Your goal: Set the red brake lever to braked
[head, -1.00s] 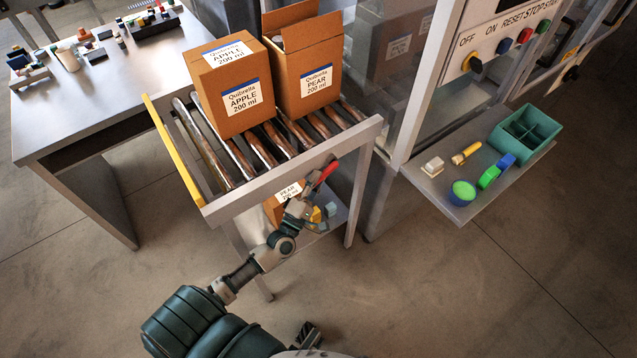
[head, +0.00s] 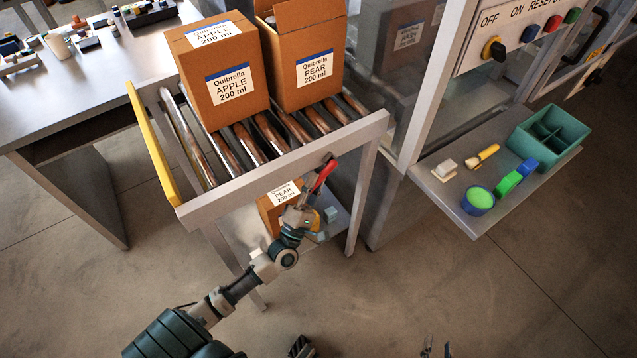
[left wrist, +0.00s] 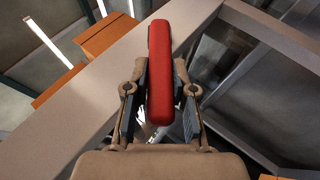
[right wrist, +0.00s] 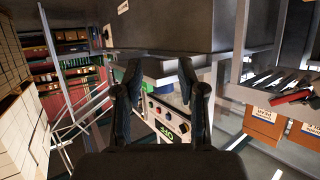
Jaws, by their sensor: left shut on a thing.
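The red brake lever (head: 323,174) is at the front right of the roller conveyor's grey frame (head: 270,170), angled up and to the right in the head view. My left gripper (head: 310,194) is at the lever. In the left wrist view the red handle (left wrist: 160,60) lies between the two fingers of my left gripper (left wrist: 160,85), which is shut on it. The lever also shows at the right edge of the right wrist view (right wrist: 294,97). My right gripper (right wrist: 160,75) is open, with nothing between its fingers.
An apple box (head: 225,75) and a pear box (head: 305,62) stand on the rollers. Another pear box (head: 273,210) is below the conveyor. A shelf (head: 455,205) at right holds a green divided bin (head: 548,138) and small items.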

